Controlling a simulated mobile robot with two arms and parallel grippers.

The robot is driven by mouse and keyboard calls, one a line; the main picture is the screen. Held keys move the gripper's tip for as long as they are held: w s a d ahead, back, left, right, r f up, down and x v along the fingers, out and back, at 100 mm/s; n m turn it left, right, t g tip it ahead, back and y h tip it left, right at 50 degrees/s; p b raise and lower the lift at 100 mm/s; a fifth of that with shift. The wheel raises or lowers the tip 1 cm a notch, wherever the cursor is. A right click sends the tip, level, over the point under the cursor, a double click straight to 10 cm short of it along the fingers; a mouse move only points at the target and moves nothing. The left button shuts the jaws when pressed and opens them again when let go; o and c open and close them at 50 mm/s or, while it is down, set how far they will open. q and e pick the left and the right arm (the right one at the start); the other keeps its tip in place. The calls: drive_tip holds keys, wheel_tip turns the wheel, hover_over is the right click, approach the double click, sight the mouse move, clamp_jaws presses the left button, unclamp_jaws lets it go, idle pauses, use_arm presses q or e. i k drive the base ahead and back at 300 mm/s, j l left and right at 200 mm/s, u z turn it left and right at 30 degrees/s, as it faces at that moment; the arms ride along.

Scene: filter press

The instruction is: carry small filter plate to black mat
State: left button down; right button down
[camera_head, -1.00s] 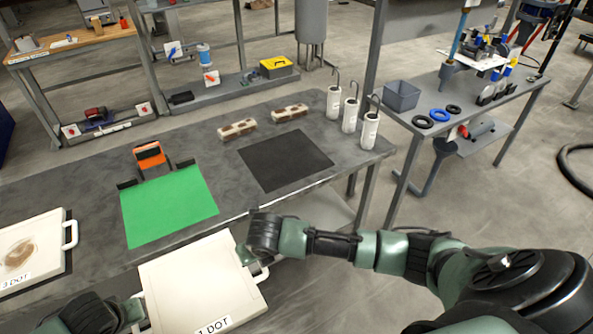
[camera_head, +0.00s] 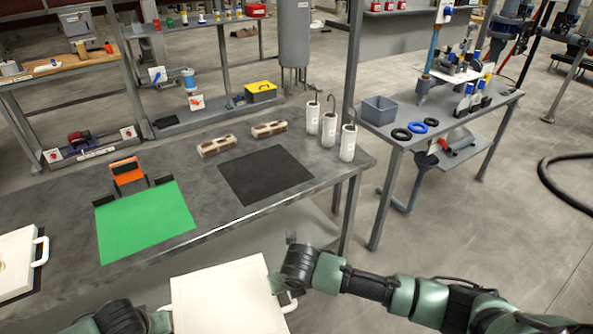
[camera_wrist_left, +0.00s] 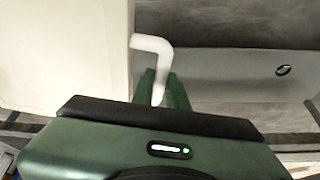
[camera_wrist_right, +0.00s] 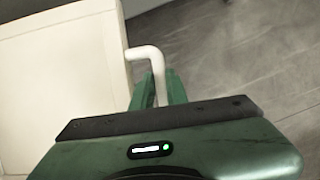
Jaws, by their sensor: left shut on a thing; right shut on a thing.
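The small filter plate (camera_head: 228,298) is a cream slab held between my two grippers in front of the table's near edge. My left gripper (camera_wrist_left: 160,92) is shut on its white handle (camera_wrist_left: 152,45) in the left wrist view. My right gripper (camera_wrist_right: 162,92) is shut on the opposite handle (camera_wrist_right: 148,54) in the right wrist view. In the head view my right gripper (camera_head: 277,284) is at the plate's right side; the left fingertips are hard to make out at its left. The black mat (camera_head: 265,174) lies flat and bare on the table, beyond the plate and slightly right.
A green mat (camera_head: 145,222) lies left of the black mat, with an orange device (camera_head: 127,172) behind it. Another plate (camera_head: 15,262) is at far left.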

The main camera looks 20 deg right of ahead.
sight(264, 170)
drive_tip(key=j+z, duration=0.1)
drive_tip(key=z, duration=0.25)
drive_tip(key=i+j+z, duration=0.1)
drive_tip(key=z, duration=0.25)
drive_tip(key=j+z, duration=0.15)
drive_tip(key=z, duration=0.2)
drive_tip(key=i+j, duration=0.6)
drive_tip(key=j, duration=0.2)
drive_tip(key=i+j, duration=0.25)
drive_tip(key=i, duration=0.25)
drive_tip(key=i+j, duration=0.2)
drive_tip(key=i, duration=0.35)
